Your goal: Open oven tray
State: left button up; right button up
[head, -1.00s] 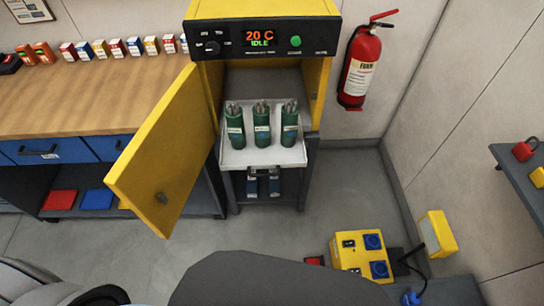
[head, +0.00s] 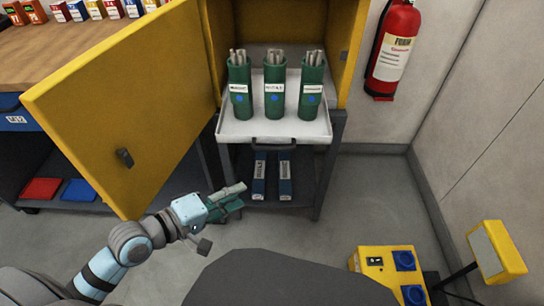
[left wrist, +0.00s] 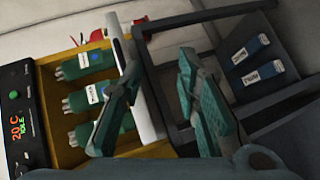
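The yellow oven (head: 345,60) has its door (head: 125,110) swung open to the left. A white tray (head: 245,130) sticks out of the oven, with a dark handle (head: 287,143) on its front edge. Three green canisters (head: 274,95) holding pale rods stand upright on it. My left gripper (head: 240,198) is below and in front of the tray, apart from the handle. In the left wrist view my left gripper (left wrist: 160,68) has its fingers spread with nothing gripped, and the white tray edge (left wrist: 148,105) shows beyond them. My right gripper is not in view.
Two blue boxes (head: 272,175) lie on the dark shelf under the oven. A red extinguisher (head: 392,50) hangs on the wall at right. A yellow socket box (head: 385,265) and a yellow lamp (head: 497,252) are at lower right. The workbench (head: 50,50) is at left.

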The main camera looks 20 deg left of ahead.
aim_at(275, 149)
pick_arm(q)
notch_tip(275, 149, up, 4)
jog(key=w+a+n+t, duration=0.1)
jog(key=w+n+t, duration=0.1)
jog(key=n, duration=0.1)
jog(key=shift+n+h, duration=0.3)
jog(key=shift+h, duration=0.1)
jog(key=b+x, duration=0.1)
jog(key=x, duration=0.3)
jog(key=b+x, duration=0.2)
jog(key=x, duration=0.3)
jog(key=b+x, duration=0.1)
jog(key=x, duration=0.4)
jog(key=shift+w+r+b, duration=0.25)
jog(key=shift+b, duration=0.1)
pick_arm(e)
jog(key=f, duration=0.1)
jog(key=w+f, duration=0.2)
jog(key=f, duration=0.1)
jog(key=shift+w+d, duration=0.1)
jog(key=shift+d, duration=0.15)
pick_arm(q)
jog(key=shift+c, duration=0.2)
grip_shut()
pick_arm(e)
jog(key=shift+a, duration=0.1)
